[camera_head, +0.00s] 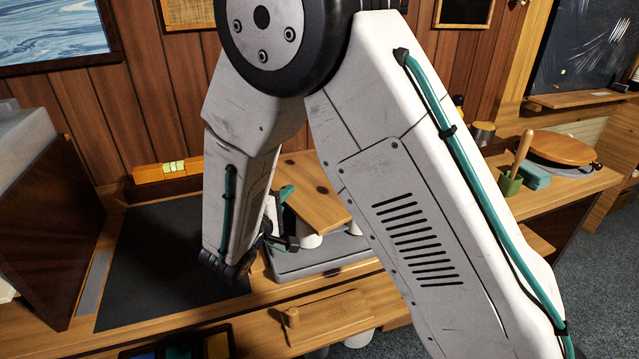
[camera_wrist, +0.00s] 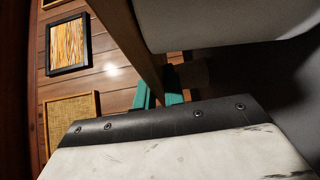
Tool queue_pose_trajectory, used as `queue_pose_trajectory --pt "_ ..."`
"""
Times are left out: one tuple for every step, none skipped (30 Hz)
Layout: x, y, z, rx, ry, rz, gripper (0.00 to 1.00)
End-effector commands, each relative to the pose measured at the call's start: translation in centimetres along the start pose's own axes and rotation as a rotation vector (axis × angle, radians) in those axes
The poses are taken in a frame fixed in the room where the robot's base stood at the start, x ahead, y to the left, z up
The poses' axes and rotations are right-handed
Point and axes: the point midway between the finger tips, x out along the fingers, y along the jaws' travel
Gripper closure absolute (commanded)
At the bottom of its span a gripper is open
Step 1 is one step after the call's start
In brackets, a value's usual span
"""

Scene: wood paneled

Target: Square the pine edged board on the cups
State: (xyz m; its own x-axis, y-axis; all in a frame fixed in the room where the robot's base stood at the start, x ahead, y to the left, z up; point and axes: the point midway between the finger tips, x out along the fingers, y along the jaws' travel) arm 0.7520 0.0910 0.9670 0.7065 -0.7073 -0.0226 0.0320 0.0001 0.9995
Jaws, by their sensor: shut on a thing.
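The pine edged board (camera_head: 318,207), pale wood with dark spots, lies behind my arm in the head view. White cups (camera_head: 308,240) show in part beneath it, on a grey tray-like base (camera_head: 325,262). My gripper (camera_head: 284,193) is at the board's left side, its teal fingers partly hidden by my arm. In the wrist view, the teal fingers (camera_wrist: 159,97) are close together at the end of a brown strip (camera_wrist: 128,42), which looks like the board's edge. My arm hides part of the board and base, so I cannot tell how squarely the board sits.
A black mat (camera_head: 150,265) lies left of the base. A wooden block with yellow-green inserts (camera_head: 172,170) stands behind it. A wooden piece with a peg (camera_head: 330,315) lies in front. A green holder (camera_head: 510,183) and a round wooden lid (camera_head: 562,148) stand at right.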

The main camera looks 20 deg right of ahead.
Motion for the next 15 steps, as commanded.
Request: queue_pose_trajectory --pt "0.0 0.0 0.0 0.0 0.001 0.0 1.0" --pt "0.0 0.0 0.0 0.0 0.001 0.0 1.0" --pt "0.0 0.0 0.0 0.0 0.001 0.0 1.0" --pt "0.0 0.1 0.0 0.0 0.001 0.0 1.0" --pt "0.0 0.2 0.0 0.0 0.001 0.0 1.0" --pt "0.0 0.4 0.0 0.0 0.0 0.0 1.0" --pt "0.0 0.6 0.0 0.001 0.0 0.0 1.0" --pt "0.0 0.8 0.0 0.001 0.0 0.0 1.0" --pt "0.0 1.1 0.0 0.002 0.0 0.001 1.0" --pt "0.0 1.2 0.0 0.003 0.0 0.001 1.0" --pt "0.0 1.4 0.0 0.002 0.0 0.001 1.0" --pt "0.0 1.6 0.0 0.002 0.0 0.001 1.0" --pt "0.0 1.8 0.0 0.001 0.0 0.001 1.0" --pt "-0.1 2.0 0.0 0.001 0.0 0.001 1.0" --pt "-0.1 2.3 0.0 0.001 0.0 0.001 1.0"
